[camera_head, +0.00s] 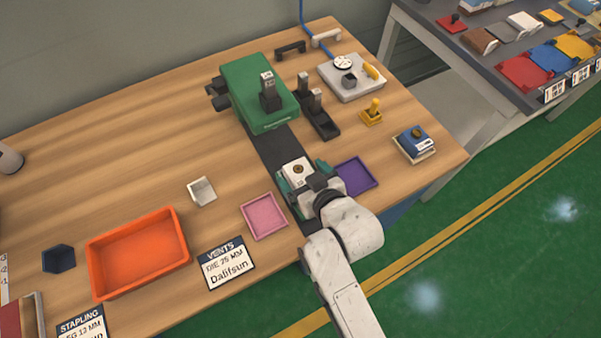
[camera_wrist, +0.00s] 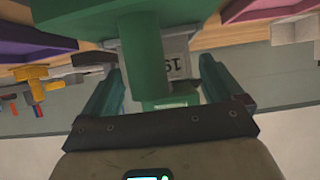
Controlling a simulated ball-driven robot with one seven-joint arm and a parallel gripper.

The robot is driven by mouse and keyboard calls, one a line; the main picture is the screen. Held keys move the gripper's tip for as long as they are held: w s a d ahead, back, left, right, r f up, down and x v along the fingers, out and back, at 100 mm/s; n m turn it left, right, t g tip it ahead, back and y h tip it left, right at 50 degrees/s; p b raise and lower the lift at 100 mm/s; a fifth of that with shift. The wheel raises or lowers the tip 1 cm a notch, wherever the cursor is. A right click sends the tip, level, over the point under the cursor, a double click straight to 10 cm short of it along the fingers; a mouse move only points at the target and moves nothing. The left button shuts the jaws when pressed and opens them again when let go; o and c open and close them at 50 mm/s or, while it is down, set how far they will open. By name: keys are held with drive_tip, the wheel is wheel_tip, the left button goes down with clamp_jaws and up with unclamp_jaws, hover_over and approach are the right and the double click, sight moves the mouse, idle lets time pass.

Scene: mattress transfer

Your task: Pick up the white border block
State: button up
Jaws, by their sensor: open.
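A white block (camera_head: 297,171) with a dark round spot on top lies on the dark strip in front of the green machine (camera_head: 262,92). My gripper (camera_head: 297,182) is over the front part of this block, and its teal fingers are open. In the wrist view, the fingers (camera_wrist: 160,88) stand apart on the left and right. Between and beyond them shows a pale block face marked "19" (camera_wrist: 178,67), partly hidden by a green upright part (camera_wrist: 145,50). I cannot tell whether the fingers touch the block. My gripper hides its near side.
A purple tray (camera_head: 356,177) lies just right of my gripper, and a pink tray (camera_head: 264,216) lies left. A small pale block (camera_head: 201,191) and an orange bin (camera_head: 138,253) are farther left. A blue-topped stack (camera_head: 414,143) and a yellow-handled piece (camera_head: 372,112) stand right.

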drive_tip(key=shift+c, duration=0.2)
drive_tip(key=c, duration=1)
drive_tip(key=shift+c, duration=0.3)
drive_tip(key=shift+r, duration=0.15)
